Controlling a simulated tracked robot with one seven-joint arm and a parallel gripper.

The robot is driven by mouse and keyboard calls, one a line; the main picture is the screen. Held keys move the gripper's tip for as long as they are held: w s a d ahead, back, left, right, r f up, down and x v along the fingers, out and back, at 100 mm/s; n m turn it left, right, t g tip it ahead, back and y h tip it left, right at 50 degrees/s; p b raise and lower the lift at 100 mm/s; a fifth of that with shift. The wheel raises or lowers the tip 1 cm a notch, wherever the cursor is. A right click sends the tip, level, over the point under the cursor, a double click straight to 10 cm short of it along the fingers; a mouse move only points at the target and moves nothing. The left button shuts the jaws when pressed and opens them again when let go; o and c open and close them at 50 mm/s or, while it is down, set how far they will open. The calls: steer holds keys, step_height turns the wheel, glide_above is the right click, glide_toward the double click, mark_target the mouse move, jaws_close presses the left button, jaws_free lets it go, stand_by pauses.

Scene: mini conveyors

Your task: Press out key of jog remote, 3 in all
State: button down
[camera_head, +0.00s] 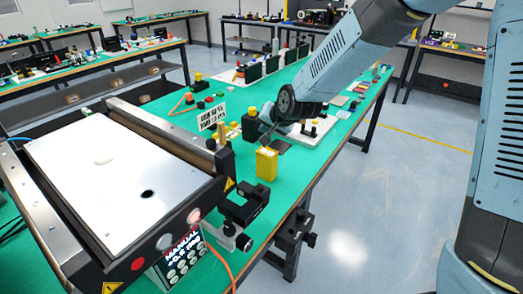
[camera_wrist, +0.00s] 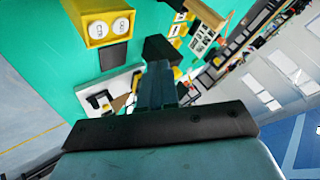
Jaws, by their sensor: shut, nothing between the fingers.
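The jog remote is probably the yellow box (camera_head: 266,164), upright near the front edge of the green bench in the head view. In the wrist view the yellow box (camera_wrist: 96,40) is at the upper left, with two round white keys (camera_wrist: 109,26); their lettering is too small to read surely. My gripper (camera_head: 266,116) is partly hidden by my arm in the head view, beyond and above the box. In the wrist view my gripper (camera_wrist: 158,70) is shut and empty, to the right of the box and apart from it.
A conveyor with a white top (camera_head: 110,165) fills the left, with a display panel (camera_head: 180,257) reading MANUAL. A black clamp (camera_head: 243,205) stands in front of the yellow box. A black block (camera_head: 250,127) and a printed sign (camera_head: 212,117) stand near my gripper. Open floor lies right.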

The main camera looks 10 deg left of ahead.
mark_target(265, 152)
stand_by(0.7)
steer(key=shift+r, duration=1.85)
steer(key=shift+f, duration=4.45)
steer(key=shift+f, duration=0.75)
steer(key=shift+r, duration=0.85)
